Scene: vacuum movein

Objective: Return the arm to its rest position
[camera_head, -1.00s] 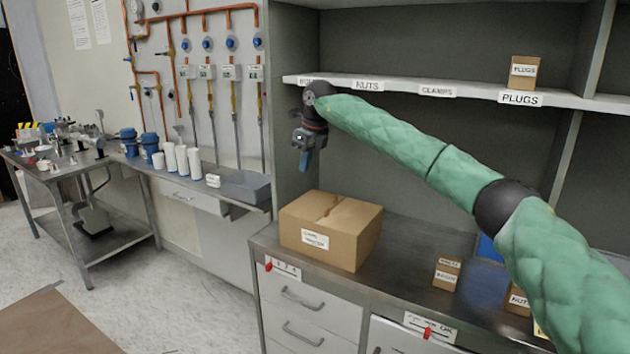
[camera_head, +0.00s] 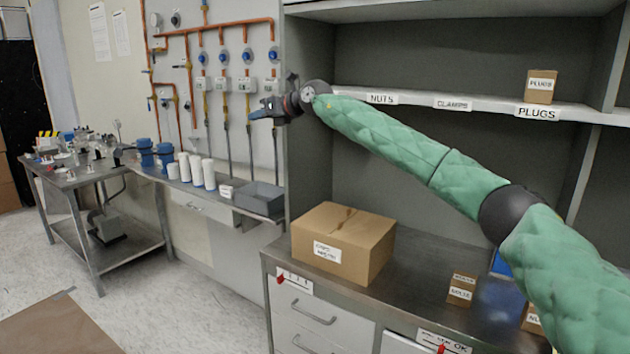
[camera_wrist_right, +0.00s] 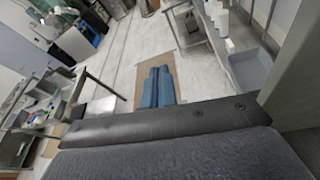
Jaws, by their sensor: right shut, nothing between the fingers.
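My right arm, in a green quilted sleeve (camera_head: 400,150), reaches across the head view from the lower right. My right gripper (camera_head: 256,114) is at its far end, pointing left, above the counter and in front of the wall pipes. Its blue fingers are together and hold nothing. The wrist view shows the blue fingers (camera_wrist_right: 158,86) side by side, over the floor far below. My left gripper is not in view.
A cardboard box (camera_head: 345,240) sits on the metal counter below the arm. Labelled shelving (camera_head: 450,98) holds a small PLUGS box (camera_head: 541,86). A grey bin (camera_head: 259,198) and white cylinders stand on the side bench. Small boxes (camera_head: 461,290) lie near the arm.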

